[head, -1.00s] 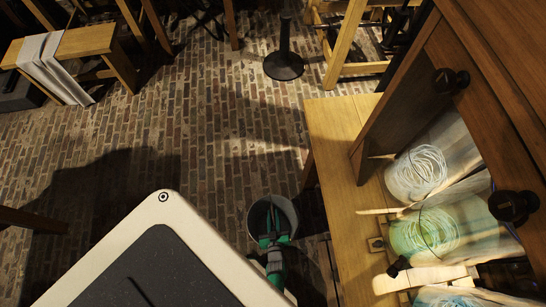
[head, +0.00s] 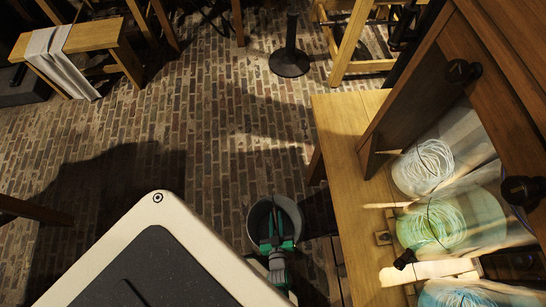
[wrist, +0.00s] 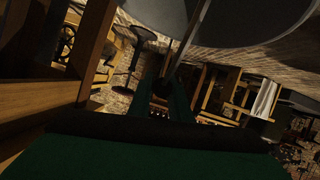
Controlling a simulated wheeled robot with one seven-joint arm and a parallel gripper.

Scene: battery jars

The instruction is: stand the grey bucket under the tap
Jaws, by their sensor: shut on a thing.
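The grey bucket (head: 260,216) is in the lower middle of the head view, over the brick floor just left of a wooden bench. My green gripper (head: 277,246) overlaps its near side and hides part of it. In the wrist view the bucket (wrist: 250,22) fills the top. A thin handle runs down from it to a dark grip between my green fingers (wrist: 172,88), which are shut on it. The bucket appears to hang by this handle; whether its base touches the floor is hidden. I cannot make out a tap for certain.
The wooden bench (head: 340,125) carries glass jars of pale coils (head: 423,167) beneath wooden panels with dark knobs (head: 521,190). A black round-footed stand (head: 290,62) is farther back. A low bench with a cloth (head: 60,55) is at far left. Brick floor between is clear.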

